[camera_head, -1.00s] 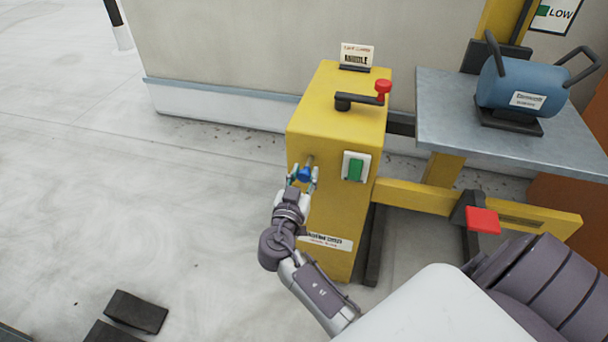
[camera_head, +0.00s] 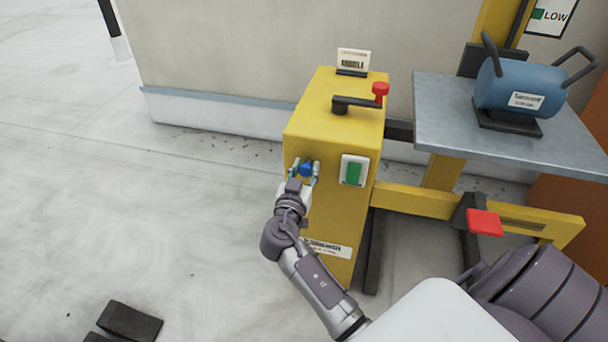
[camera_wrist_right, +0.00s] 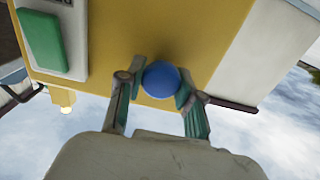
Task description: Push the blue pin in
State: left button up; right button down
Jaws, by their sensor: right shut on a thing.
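The blue pin (camera_head: 306,170) sits at the front face of the yellow box (camera_head: 335,205), left of a green switch (camera_head: 353,173). My right gripper (camera_head: 304,172) is at the pin, with one finger on each side of it, and is shut on it. In the right wrist view the round blue pin head (camera_wrist_right: 161,79) lies between the two fingertips (camera_wrist_right: 158,88), against the yellow face. The pin's shaft is hidden behind its head. My left gripper is not in view.
A black crank with a red knob (camera_head: 380,89) and a small sign (camera_head: 353,60) are on top of the box. A metal platform (camera_head: 440,110) at right carries a blue cylinder (camera_head: 516,88). A red pedal (camera_head: 485,222) is below.

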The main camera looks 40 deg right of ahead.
jog(key=shift+d+r, duration=0.15)
jog(key=shift+r, duration=0.05)
jog(key=c, duration=1.1)
grip_release()
jog(key=o, duration=0.3)
jog(key=shift+w+d+f, duration=0.1)
jog(key=shift+w+f, duration=0.05)
jog(key=shift+f, duration=0.05)
jog(key=shift+o, duration=0.2)
jog(key=v, duration=1.2)
